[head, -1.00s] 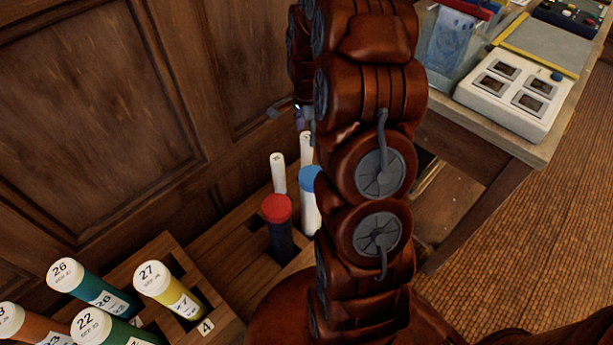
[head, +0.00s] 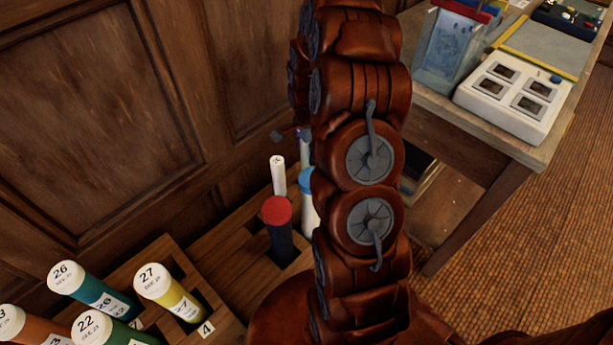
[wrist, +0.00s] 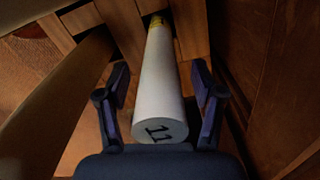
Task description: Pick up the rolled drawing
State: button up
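A white rolled drawing (wrist: 160,85) marked 11 on its end stands in a wooden rack slot. In the wrist view it lies between the two fingers of my gripper (wrist: 160,68), with a visible gap on each side. My gripper is open around the roll's upper end and does not appear to touch it.
A red-capped dark tube (head: 279,235) and a blue-capped white tube (head: 309,215) stand close by in the rack. Numbered tubes, such as a yellow one (head: 178,298), fill the front-left rack. A wood-panelled wall (head: 90,120) is behind, and a table (head: 480,140) stands at right.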

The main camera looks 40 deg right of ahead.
grip_shut()
dwell(0.3)
jog(key=shift+r, duration=0.1)
